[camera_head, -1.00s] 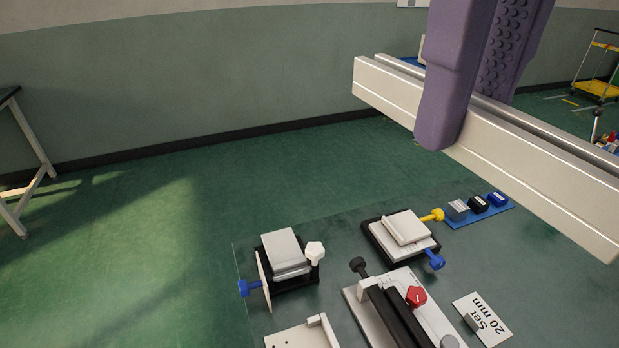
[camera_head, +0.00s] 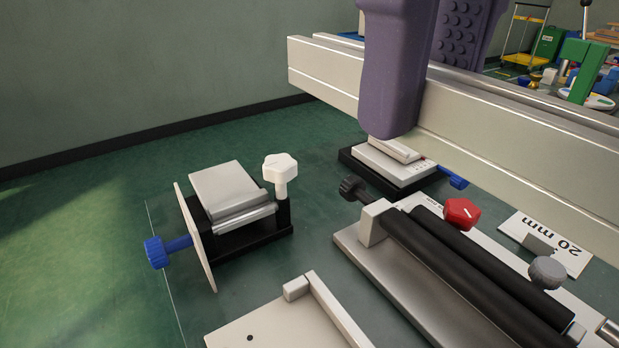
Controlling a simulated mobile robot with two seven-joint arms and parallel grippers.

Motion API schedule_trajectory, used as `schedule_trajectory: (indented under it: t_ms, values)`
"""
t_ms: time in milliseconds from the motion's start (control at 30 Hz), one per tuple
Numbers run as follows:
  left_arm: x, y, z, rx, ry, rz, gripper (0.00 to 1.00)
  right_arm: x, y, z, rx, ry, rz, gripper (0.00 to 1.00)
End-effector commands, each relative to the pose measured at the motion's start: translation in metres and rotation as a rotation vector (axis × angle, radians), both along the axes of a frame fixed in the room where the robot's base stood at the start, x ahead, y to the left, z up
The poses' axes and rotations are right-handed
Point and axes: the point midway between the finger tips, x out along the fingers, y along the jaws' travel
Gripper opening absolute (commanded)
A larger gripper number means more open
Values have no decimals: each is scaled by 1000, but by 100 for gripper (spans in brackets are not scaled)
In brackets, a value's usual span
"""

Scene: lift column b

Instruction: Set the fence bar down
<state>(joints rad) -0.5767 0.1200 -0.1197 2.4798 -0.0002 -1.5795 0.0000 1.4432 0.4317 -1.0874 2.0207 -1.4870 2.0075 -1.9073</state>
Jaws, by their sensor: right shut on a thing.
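The fence bar (camera_head: 490,142) is a long pale bar with a groove along its top. It runs slantwise from the upper middle to the right edge, where its far end leaves the picture. My right gripper (camera_head: 425,85) has purple fingers, one in front of the bar and one behind, and is shut on it near its left part. The bar looks held above the table, in front of the far fixtures; its exact height cannot be told. My left gripper is not in view.
The table (camera_head: 175,285) holds a fixture with a white knob (camera_head: 281,170), another fixture (camera_head: 385,165) partly behind the bar, a black roller unit (camera_head: 470,265) with a red knob, a pale plate (camera_head: 270,332) and a "20 mm" card (camera_head: 565,255). A yellow trolley (camera_head: 524,60) stands far back.

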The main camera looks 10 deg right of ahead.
Motion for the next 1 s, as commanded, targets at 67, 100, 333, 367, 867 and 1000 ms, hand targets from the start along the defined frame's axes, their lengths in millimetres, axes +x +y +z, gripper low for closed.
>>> schedule_trajectory:
  t_ms: [67, 100, 333, 367, 867, 1000]
  values:
    - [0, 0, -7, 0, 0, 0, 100, -1, 1, -11, 0, 3, 4, 0]
    - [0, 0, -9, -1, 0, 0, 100, -1, 1, -17, 0, 3, 4, 0]
    - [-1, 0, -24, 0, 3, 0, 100, -2, 1, -81, 1, 10, 4, 0]
    - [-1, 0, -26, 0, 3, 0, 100, -2, 1, -90, 1, 10, 4, 0]
    - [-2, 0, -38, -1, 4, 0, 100, -1, 1, -173, 0, 4, 3, 0]
    - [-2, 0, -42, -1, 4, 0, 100, -1, 1, -196, 0, 3, 2, 0]
